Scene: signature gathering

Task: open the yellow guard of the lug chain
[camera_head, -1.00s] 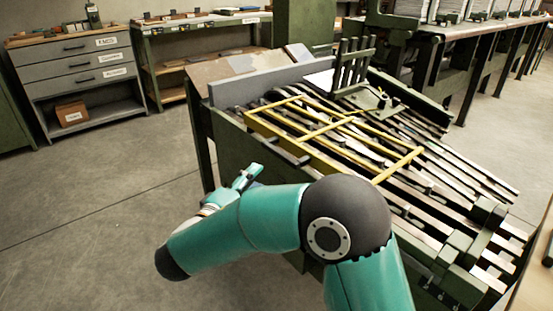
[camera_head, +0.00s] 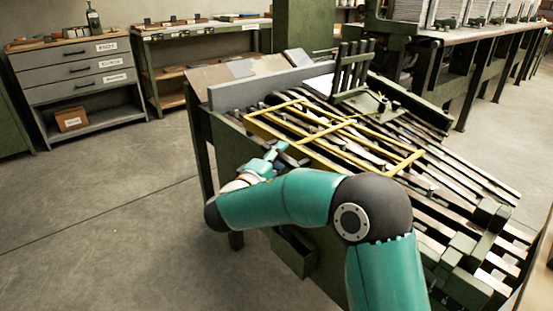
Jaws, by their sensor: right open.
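The yellow guard (camera_head: 318,134) is a flat barred frame. It lies down over the dark rails of the lug chain (camera_head: 440,190) on the green machine. My right arm reaches in from the bottom right. Its teal gripper (camera_head: 279,149) is open, close to the near left side of the guard, beside the machine's edge. I cannot tell whether the fingers touch the guard or its dark handle. My left gripper is not in view.
A grey plate (camera_head: 260,88) stands along the machine's back left edge. An upright dark green rack (camera_head: 355,68) stands behind the guard. A drawer cabinet (camera_head: 75,75) and a green shelf bench (camera_head: 195,50) stand at the back left. The floor (camera_head: 100,200) at left is clear.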

